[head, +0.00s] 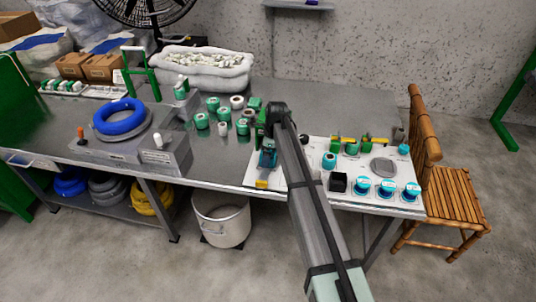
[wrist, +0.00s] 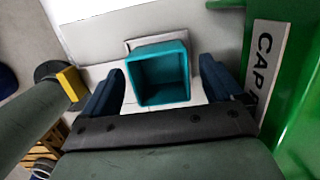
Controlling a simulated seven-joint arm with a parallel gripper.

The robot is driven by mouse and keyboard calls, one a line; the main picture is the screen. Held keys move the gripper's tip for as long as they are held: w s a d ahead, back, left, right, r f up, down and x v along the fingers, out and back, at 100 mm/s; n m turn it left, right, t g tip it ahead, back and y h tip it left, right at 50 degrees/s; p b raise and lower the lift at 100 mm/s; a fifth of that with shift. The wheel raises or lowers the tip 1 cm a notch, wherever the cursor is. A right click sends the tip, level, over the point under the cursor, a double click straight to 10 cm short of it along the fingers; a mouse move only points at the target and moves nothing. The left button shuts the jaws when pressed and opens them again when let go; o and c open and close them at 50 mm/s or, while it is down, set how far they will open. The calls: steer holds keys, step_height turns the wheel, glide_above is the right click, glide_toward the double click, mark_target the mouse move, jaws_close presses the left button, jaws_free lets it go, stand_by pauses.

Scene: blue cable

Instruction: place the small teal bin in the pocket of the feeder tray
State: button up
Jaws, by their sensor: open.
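The small teal bin (wrist: 158,73) is an open square box in the wrist view, seen from above and empty inside. It sits on the white feeder tray, over a grey square outline that shows past its far edge. I cannot tell whether it is fully down in the pocket. My gripper (wrist: 161,85) is open, with one dark blue finger on each side of the bin; the left finger is very close to it. In the head view my gripper (head: 267,160) is at the left end of the feeder tray (head: 312,149), and it largely hides the bin.
A green block with a lettered label (wrist: 264,62) stands close to my right finger. The tray also holds a black box (head: 338,182) and several blue-topped round parts (head: 386,188). Several teal and white rolls (head: 222,113) stand left of my gripper. A bamboo chair (head: 445,190) is at right.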

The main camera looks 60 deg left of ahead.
step_height(320, 180, up, 12)
steer(key=w+d, duration=0.1)
steer(key=shift+d, duration=0.15)
steer(key=shift+w+f, duration=0.1)
steer(key=shift+w, duration=0.05)
